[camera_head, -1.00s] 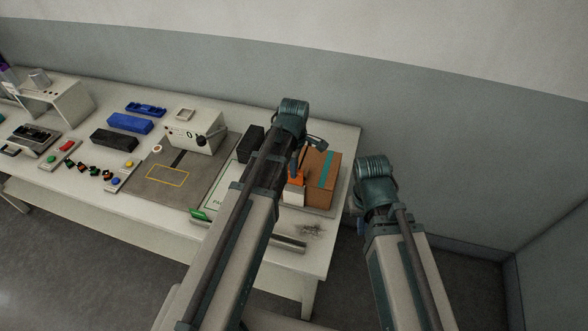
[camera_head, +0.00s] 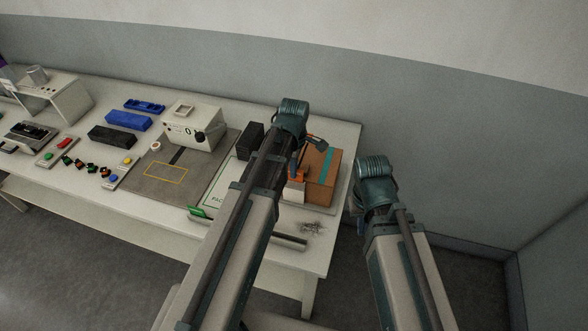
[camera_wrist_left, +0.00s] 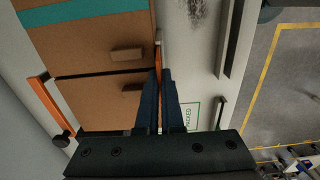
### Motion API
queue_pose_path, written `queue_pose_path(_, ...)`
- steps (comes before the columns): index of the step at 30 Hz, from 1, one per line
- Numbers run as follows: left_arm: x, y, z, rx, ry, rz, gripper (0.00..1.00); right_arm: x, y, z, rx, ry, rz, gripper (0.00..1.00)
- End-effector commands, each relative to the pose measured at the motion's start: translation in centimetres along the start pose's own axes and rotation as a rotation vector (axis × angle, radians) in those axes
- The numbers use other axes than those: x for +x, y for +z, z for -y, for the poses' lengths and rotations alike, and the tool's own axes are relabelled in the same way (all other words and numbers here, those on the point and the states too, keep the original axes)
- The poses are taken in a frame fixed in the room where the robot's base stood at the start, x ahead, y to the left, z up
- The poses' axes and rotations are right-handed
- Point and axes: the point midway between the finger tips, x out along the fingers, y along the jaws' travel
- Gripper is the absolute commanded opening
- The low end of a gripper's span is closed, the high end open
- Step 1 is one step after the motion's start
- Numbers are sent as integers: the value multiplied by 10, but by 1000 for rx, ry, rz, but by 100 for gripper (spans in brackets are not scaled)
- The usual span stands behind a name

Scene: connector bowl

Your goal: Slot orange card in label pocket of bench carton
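The brown bench carton (camera_head: 315,185) with a teal band stands at the right end of the table; it fills the upper left of the left wrist view (camera_wrist_left: 100,60). A white label pocket (camera_head: 292,191) is on its near side. The orange card (camera_head: 299,174) shows just above the pocket; in the left wrist view the card (camera_wrist_left: 158,60) is a thin edge between the fingertips. My left gripper (camera_wrist_left: 160,75) is shut on it beside the carton. Whether the card's lower edge is inside the pocket is hidden. My right gripper (camera_head: 361,222) is mostly hidden by its arm, right of the table.
A tool with orange and dark parts (camera_head: 315,141) is at the carton's far side. A grey mat (camera_head: 160,185), a white device (camera_head: 190,130) and a dark block (camera_head: 250,140) lie left of my left arm. A green-handled tool (camera_head: 197,211) lies near the front edge.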

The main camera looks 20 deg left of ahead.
Motion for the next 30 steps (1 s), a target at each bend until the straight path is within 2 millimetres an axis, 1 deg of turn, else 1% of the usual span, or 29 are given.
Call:
queue_pose_path(26, 18, 0, 0, 0, 0, 0, 0, 18, -1, 2, 0, 0, 0, 0)
queue_pose_path(27, 16, 0, 0, 0, 0, 0, 11, 16, -1, 2, 0, 0, 0, 0)
queue_pose_path(29, 16, 0, 0, 0, 0, 0, 22, 16, -1, 2, 0, 0, 0, 0)
queue_pose_path(30, 16, 0, 0, 0, 0, 0, 29, 16, -1, 2, 0, 0, 0, 0)
